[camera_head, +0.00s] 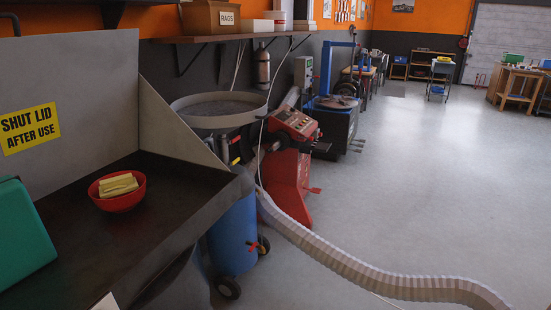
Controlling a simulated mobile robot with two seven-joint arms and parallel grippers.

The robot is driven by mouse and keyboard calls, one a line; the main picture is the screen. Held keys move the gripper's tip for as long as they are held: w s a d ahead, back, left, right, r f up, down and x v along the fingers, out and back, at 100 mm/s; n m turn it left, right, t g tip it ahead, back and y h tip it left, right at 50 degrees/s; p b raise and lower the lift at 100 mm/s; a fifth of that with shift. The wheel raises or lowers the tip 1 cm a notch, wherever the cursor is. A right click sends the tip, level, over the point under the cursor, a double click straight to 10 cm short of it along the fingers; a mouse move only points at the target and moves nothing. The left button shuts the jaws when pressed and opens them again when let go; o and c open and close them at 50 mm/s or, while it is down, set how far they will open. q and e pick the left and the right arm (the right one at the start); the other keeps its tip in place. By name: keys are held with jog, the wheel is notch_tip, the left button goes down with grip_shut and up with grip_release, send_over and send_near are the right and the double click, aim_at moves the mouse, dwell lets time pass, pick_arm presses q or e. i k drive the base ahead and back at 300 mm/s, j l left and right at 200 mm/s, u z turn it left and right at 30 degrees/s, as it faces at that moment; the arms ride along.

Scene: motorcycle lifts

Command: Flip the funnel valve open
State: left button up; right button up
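A wide round grey funnel pan (218,112) stands beyond the right end of the dark bench, above a blue drum (233,235) on wheels. Small red and yellow parts show below the pan, partly hidden by the bench's side panel; I cannot tell whether one is the funnel valve or how it is set. A small red-handled fitting (262,246) sticks out low on the blue drum.
A dark bench tray (150,215) with a raised lid fills the left; on it are a red bowl (122,199) with yellow pieces and a green case (20,235). A red machine (290,165) stands behind the drum. A ribbed pale hose (370,275) crosses the otherwise open floor.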

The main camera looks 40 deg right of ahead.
aim_at(236, 160)
jog(key=i+l+z, duration=0.2)
jog(key=l, duration=0.25)
jog(key=i+l+z, duration=0.25)
jog(key=i+l, duration=0.75)
